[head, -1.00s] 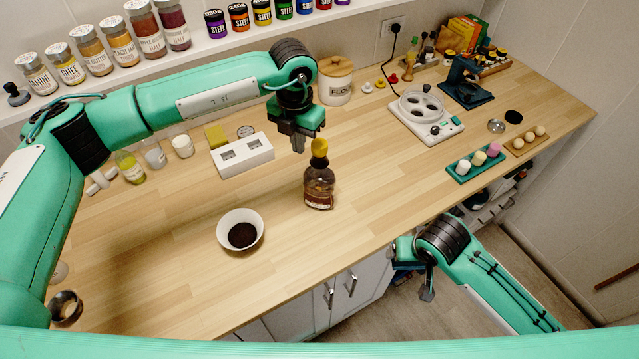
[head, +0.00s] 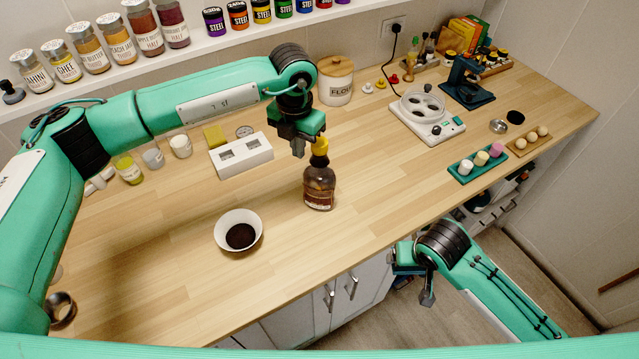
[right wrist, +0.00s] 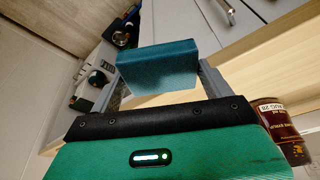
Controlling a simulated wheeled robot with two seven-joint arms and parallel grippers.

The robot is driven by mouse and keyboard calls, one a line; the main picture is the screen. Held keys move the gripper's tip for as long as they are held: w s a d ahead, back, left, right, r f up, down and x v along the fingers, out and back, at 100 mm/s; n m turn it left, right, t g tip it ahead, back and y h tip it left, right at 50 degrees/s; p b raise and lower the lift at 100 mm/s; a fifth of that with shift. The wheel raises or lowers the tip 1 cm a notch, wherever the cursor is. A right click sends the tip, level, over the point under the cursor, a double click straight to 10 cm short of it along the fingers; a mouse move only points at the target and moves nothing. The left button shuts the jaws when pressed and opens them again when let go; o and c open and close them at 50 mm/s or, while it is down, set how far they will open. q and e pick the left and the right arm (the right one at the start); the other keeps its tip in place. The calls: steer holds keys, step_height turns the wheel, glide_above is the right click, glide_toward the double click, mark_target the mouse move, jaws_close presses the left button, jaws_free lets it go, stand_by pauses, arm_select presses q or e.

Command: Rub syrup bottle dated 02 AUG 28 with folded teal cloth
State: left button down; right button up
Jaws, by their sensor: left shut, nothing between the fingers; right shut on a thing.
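The brown syrup bottle (head: 319,188) with a yellow cap stands upright on the counter. In the right wrist view the bottle (right wrist: 285,132) is at the right edge, with a white label ending in AUG 28; the rest of the date is not readable. The folded teal cloth (right wrist: 158,66) is between the fingers of my right gripper (right wrist: 158,85), which is shut on it. In the head view my right gripper (head: 427,297) hangs in front of the counter's front edge. My left gripper (head: 298,152) is shut and empty, just behind and left of the bottle's cap.
A white bowl of dark contents (head: 239,232) stands left of the bottle. A white block with square openings (head: 241,155) is behind it. A teal tray (head: 476,167) and a white appliance (head: 427,118) are at the right. Counter around the bottle's front is clear.

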mark_target(394, 275)
steer(key=shift+f, duration=0.3)
stand_by(0.5)
